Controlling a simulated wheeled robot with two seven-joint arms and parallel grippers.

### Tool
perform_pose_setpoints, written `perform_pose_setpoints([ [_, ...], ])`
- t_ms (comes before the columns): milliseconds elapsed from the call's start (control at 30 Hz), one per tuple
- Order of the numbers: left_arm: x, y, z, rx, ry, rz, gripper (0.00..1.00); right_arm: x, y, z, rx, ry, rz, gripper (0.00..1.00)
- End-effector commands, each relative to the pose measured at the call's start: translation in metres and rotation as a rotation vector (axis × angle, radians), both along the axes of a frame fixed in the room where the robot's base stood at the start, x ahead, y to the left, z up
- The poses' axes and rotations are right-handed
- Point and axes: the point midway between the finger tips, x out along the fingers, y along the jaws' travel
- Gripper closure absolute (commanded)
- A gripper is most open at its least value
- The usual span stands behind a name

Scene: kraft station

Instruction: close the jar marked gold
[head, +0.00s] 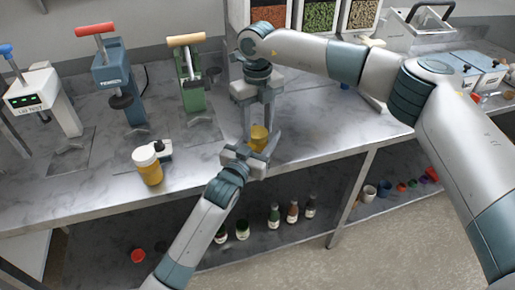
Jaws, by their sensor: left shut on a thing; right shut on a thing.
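A gold-coloured jar (259,139) stands between my two grippers near the front edge of the steel bench. My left gripper (256,158) reaches up from below and is shut around the jar from the front. My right gripper (257,126) points straight down from above and is shut at the jar's top. Its fingers hide most of the lid there, so I cannot tell how the lid sits. Any marking on the jar is too small to read.
An amber jar with a white top (149,170) stands on the bench at left. Blue (110,75) and green (190,85) lever presses and a white device (40,95) stand behind. Seed bins (320,15) are at the back. Bottles (274,215) stand on the lower shelf.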

Motion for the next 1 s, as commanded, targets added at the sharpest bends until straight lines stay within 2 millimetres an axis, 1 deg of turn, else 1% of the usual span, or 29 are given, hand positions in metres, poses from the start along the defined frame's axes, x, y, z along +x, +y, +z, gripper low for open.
perform_pose_setpoints([
  [133,0.0,0.0,-0.001,0.0,0.001,0.0,1.0,0.0,0.0,0.0,0.001,-0.001,-0.21,0.82],
  [300,0.0,0.0,-0.001,0.0,0.001,0.0,1.0,0.0,0.0,0.0,0.001,-0.001,-0.22,0.82],
  [333,0.0,0.0,0.0,0.0,0.001,0.0,1.0,0.0,0.0,0.0,0.001,-0.001,-0.22,0.48],
  [367,0.0,0.0,0.0,0.0,0.001,0.0,1.0,0.0,0.0,0.0,0.001,-0.001,-0.22,0.41],
  [400,0.0,0.0,0.0,0.0,0.001,0.0,1.0,0.0,0.0,0.0,0.001,-0.001,-0.219,0.36],
  [667,0.0,0.0,0.0,0.0,0.001,0.0,1.0,0.0,0.0,0.0,0.001,-0.001,-0.218,0.36],
  [767,0.0,0.0,0.0,0.0,0.001,0.0,1.0,0.0,0.0,0.003,0.001,-0.001,-0.218,0.36],
  [867,0.0,0.0,0.0,0.0,0.001,0.0,1.0,0.001,0.0,0.011,0.001,-0.001,-0.218,0.36],
  [1000,0.0,0.0,0.0,0.0,0.001,0.0,1.0,0.001,0.0,0.027,0.0,-0.002,-0.218,0.36],
])
